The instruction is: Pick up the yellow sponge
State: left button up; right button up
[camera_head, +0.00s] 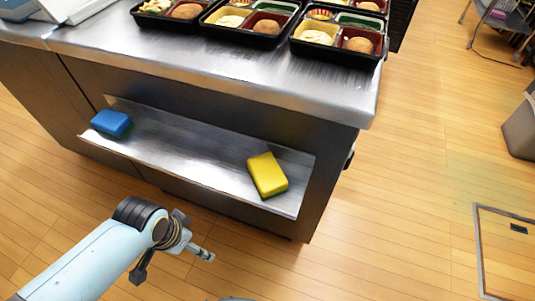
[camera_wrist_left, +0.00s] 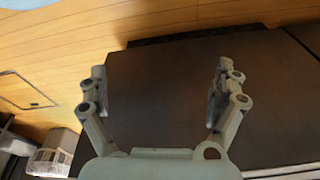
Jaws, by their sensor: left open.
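A yellow sponge (camera_head: 267,174) with a dark green underside lies at the right part of a low metal shelf on the side of the counter. My left gripper (camera_head: 207,255) is in front of the shelf, below and to the left of the sponge in the head view, apart from it. In the left wrist view the gripper (camera_wrist_left: 158,95) is open with nothing between its fingers, facing a dark panel. The sponge is not visible in the wrist view. My right gripper does not show.
A blue sponge (camera_head: 111,123) lies at the shelf's left end. The metal shelf (camera_head: 190,150) has a bare middle. Bento trays (camera_head: 337,58) stand on the steel counter (camera_head: 200,60) above. The wooden floor (camera_head: 400,210) to the right is mostly clear, with a bin (camera_head: 520,128) at the edge.

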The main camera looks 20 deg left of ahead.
pick_arm(q)
jog(key=w+d+r+m+p, duration=0.1)
jog(key=w+r+p, duration=0.15)
jog(key=r, duration=0.45)
jog(key=w+d+r+m+t+h+p, duration=0.1)
jog(key=w+r, duration=0.2)
jog(key=r, duration=0.4)
jog(key=w+d+r+p, duration=0.1)
jog(key=w+d+r, duration=0.1)
jog(key=r, duration=0.5)
jog(key=m+h, duration=0.2)
jog(key=m, duration=0.3)
send_over(266, 170)
jog(key=s+a, duration=0.1)
notch_tip(266, 170, down, 3)
jog(key=shift+s+a+f+b, duration=0.1)
jog(key=shift+a+f+b, duration=0.1)
jog(key=shift+b, duration=0.15)
jog(key=b+x, duration=0.1)
jog(key=x, duration=0.5)
jog(key=shift+s+f, duration=0.15)
jog(key=shift+f, duration=0.05)
jog(key=c, duration=0.6)
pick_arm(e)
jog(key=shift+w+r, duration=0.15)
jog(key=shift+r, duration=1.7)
